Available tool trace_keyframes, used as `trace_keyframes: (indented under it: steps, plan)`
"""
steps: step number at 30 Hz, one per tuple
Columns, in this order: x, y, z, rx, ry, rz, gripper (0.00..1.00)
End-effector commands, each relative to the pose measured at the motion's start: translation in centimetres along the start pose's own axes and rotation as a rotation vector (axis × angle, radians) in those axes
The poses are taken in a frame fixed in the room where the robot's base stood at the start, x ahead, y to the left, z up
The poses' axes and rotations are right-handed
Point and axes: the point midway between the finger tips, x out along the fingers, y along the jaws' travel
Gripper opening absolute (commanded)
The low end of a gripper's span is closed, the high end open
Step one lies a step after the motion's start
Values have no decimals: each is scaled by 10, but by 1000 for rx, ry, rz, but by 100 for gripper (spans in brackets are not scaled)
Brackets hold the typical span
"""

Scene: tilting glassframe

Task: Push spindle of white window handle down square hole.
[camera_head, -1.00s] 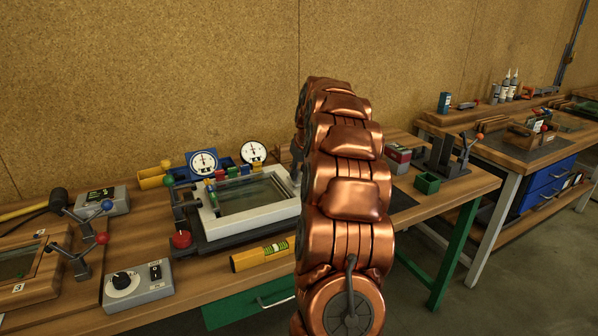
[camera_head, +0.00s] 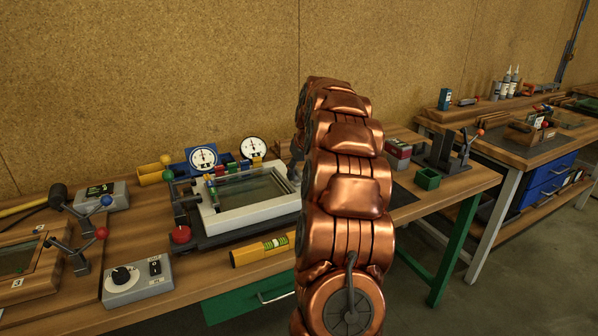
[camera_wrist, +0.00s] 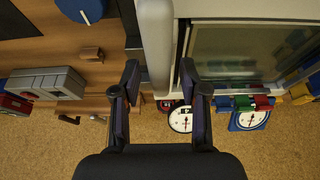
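A pale bar (camera_wrist: 157,45), which looks like the white window handle, shows between the fingers of my gripper (camera_wrist: 159,75) in the wrist view. The fingers are spread on either side of it, and I see no clear grip on it. The white window frame (camera_head: 255,214) with its glass pane lies on the workbench in the head view. It also shows to the right of the bar in the wrist view (camera_wrist: 230,9). The spindle and the square hole are not visible. In the head view my copper arm hides the gripper and the handle.
Two dial gauges (camera_head: 203,158) stand behind the frame, near coloured blocks. A yellow level (camera_head: 262,251) and a grey control box (camera_head: 137,281) lie in front. A small green box (camera_head: 427,179) and a lever stand (camera_head: 447,155) are on the right.

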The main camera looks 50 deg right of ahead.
Motion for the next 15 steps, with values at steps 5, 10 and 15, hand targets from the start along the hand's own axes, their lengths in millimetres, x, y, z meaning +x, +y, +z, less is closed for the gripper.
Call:
trace_keyframes:
  steps: [5, 10, 15]
  plan:
    - [0, 0, 0, 0, 0, 0, 49]
    - [-2, 0, 0, 0, 0, 0, 49]
    - [-17, 0, -1, 0, 3, 1, 49]
